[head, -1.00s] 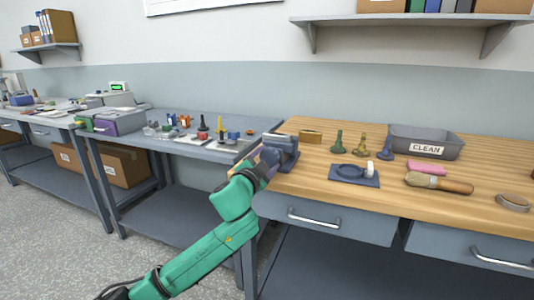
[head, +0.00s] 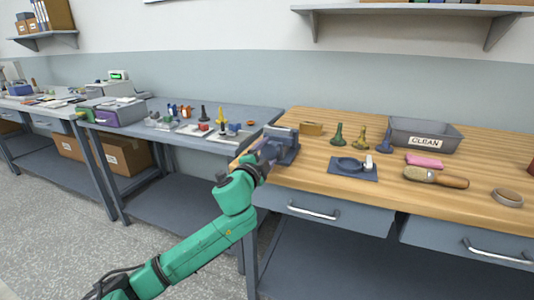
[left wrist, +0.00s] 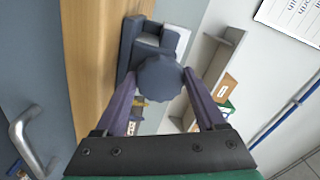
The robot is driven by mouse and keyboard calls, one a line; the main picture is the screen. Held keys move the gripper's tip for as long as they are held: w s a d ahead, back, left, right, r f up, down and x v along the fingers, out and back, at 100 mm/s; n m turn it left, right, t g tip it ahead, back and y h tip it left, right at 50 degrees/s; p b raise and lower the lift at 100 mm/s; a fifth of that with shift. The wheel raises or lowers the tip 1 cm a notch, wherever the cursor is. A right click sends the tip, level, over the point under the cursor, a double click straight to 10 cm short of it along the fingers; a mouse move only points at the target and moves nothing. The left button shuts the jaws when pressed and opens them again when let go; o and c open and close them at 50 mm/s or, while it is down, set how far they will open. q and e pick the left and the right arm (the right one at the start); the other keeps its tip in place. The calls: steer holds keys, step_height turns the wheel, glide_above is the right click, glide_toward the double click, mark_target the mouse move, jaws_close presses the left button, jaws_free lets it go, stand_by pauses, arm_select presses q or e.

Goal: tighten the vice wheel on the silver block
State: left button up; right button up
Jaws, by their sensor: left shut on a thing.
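The grey-blue vice (head: 283,143) stands at the left front corner of the wooden bench. My left gripper (head: 264,153) reaches it from the left front. In the left wrist view the dark scalloped vice wheel (left wrist: 160,80) sits between the two purple fingers of my left gripper (left wrist: 158,77), which is shut on it. The vice body (left wrist: 133,45) shows behind the wheel. A pale silver piece, seemingly the block (left wrist: 181,42), shows at the vice beside its jaw, partly hidden. My right gripper is in neither view.
A grey table with small parts (head: 190,125) adjoins at left.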

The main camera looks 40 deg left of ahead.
arm_select(q)
steer(key=o, duration=1.3)
steer(key=shift+d, duration=0.15)
steer(key=shift+o, duration=0.2)
steer(key=p+v, duration=0.2)
steer(key=v, duration=1.2)
steer(key=shift+s+p, duration=0.25)
steer(key=shift+p, duration=0.1)
